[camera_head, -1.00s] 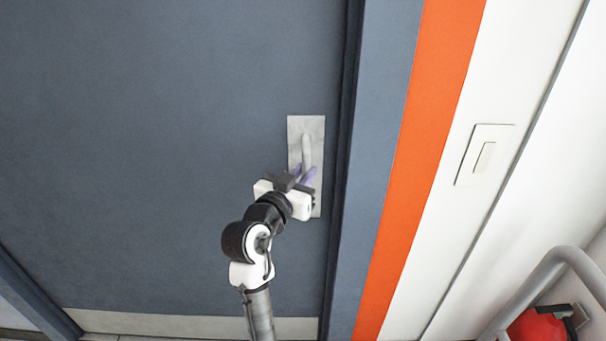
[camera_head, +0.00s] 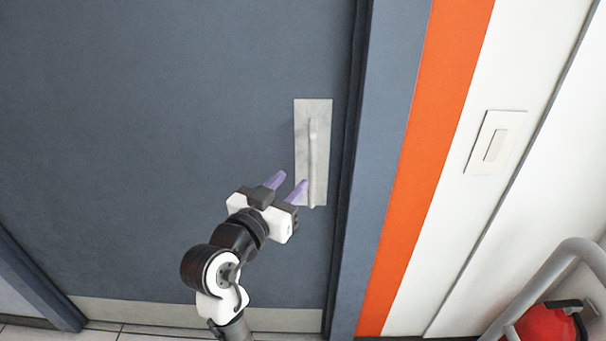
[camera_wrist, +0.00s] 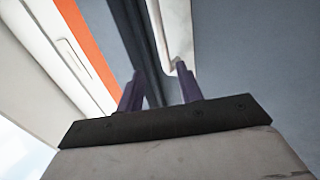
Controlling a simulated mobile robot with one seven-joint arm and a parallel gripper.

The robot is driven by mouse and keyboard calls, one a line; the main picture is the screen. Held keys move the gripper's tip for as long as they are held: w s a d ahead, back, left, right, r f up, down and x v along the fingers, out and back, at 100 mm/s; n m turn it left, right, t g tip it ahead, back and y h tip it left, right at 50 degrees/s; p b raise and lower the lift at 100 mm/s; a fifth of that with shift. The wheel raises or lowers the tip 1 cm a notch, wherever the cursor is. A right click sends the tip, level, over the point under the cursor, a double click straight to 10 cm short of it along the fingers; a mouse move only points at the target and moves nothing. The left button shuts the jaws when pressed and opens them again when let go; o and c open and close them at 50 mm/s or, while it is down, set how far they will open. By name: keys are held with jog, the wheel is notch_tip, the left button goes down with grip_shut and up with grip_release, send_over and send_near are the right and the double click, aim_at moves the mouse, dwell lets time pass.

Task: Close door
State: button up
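The blue-grey door (camera_head: 170,130) fills the left and middle of the head view and looks flush or nearly flush with its frame (camera_head: 387,130). A pale metal plate (camera_head: 302,112) with a long upright pull handle (camera_head: 312,160) sits near the door's right edge. My gripper (camera_head: 288,183) is just below and left of the handle, its two purple fingers spread apart and empty. In the wrist view, the fingers (camera_wrist: 160,90) point at the door's edge, and the lower end of the handle plate (camera_wrist: 176,45) shows beyond them. Whether a finger touches the handle is unclear.
An orange stripe (camera_head: 425,150) and a white wall with a switch (camera_head: 494,142) are right of the frame. A grey rail (camera_head: 540,275) and a red extinguisher (camera_head: 545,325) stand at bottom right. Tiled floor (camera_head: 120,332) shows along the bottom.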

jog(key=shift+p+v, duration=2.1)
jog(key=shift+p, duration=0.45)
